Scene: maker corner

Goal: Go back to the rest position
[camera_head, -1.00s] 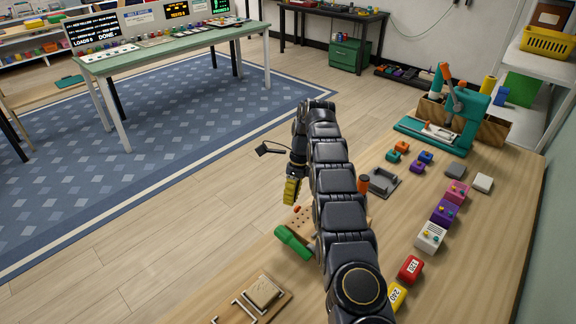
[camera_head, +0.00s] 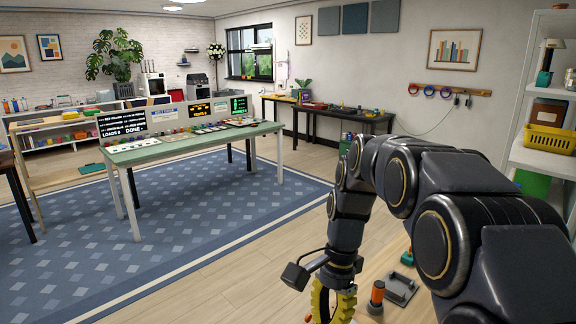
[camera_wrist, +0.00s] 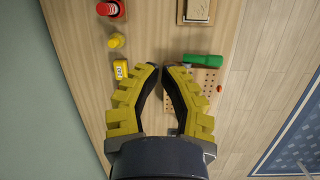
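My gripper (camera_head: 333,302) has yellow ribbed fingers and hangs at the end of my dark arm, near the bottom edge of the head view. In the wrist view my gripper (camera_wrist: 161,69) points over the wooden workbench (camera_wrist: 75,40). Its fingertips come together with hardly any gap, and nothing shows between them. The green-handled tool (camera_wrist: 203,60) and a drilled wooden board (camera_wrist: 208,88) lie right of the tips. A yellow numbered block (camera_wrist: 121,71) lies to the left.
In the wrist view, a red piece (camera_wrist: 111,9), yellow piece (camera_wrist: 116,41) and framed wooden block (camera_wrist: 197,11) lie on the bench. A green table (camera_head: 190,145) stands farther back.

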